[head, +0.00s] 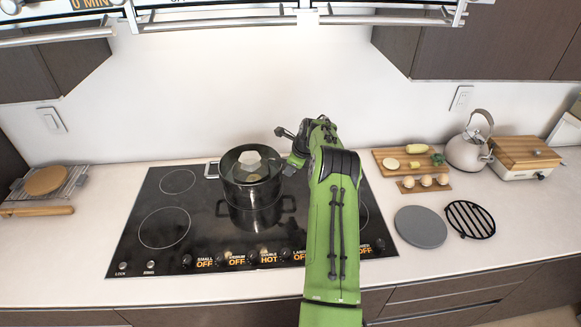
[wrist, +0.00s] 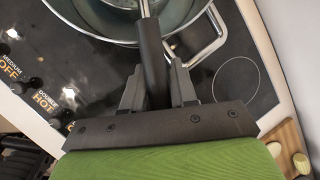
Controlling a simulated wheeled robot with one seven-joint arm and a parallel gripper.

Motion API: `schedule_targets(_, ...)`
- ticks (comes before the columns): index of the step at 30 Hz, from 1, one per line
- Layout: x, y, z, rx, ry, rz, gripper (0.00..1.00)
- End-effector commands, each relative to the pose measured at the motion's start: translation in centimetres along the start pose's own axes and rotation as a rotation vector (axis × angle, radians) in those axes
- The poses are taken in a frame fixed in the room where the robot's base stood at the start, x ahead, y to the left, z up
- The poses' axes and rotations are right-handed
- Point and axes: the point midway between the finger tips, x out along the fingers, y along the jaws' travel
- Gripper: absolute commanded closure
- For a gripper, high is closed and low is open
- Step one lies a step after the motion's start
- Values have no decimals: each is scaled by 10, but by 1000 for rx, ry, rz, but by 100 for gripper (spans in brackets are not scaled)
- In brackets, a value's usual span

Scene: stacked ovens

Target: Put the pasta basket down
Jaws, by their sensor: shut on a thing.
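A dark, shiny pot (head: 252,200) stands on the black cooktop, left of my arm, with something pale visible inside its rim. In the wrist view the pot's rim (wrist: 101,36) and a metal side handle (wrist: 207,50) show at the top. My gripper (head: 292,166) is beside the pot's right edge. In the wrist view my gripper (wrist: 156,88) is shut on the dark grip of the pasta basket (wrist: 152,55), whose thin metal rod runs up toward the pot. The basket's bowl is not clearly visible, so I cannot tell how deep it sits.
The cooktop (head: 150,260) has free room left of the pot. Right of it lie a grey round plate (head: 420,227), a black trivet (head: 470,219), a food board (head: 385,157) and a kettle (head: 466,153). A wire rack (head: 73,184) is far left. A rail (head: 225,20) hangs above.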

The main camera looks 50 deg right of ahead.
Motion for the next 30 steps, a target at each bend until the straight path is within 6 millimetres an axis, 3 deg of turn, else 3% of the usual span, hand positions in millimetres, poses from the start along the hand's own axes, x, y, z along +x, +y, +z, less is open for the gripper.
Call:
schedule_targets(6,3,0,-1,0,-1,-1,100)
schedule_targets(7,2,1,-1,0,0,1,68)
schedule_targets(11,2,0,-1,0,1,1,48)
schedule_targets(19,1,0,0,0,0,0,47)
schedule_targets(22,-8,-1,0,0,-1,-2,47)
schedule_targets(30,-77,-1,0,1,0,-3,47)
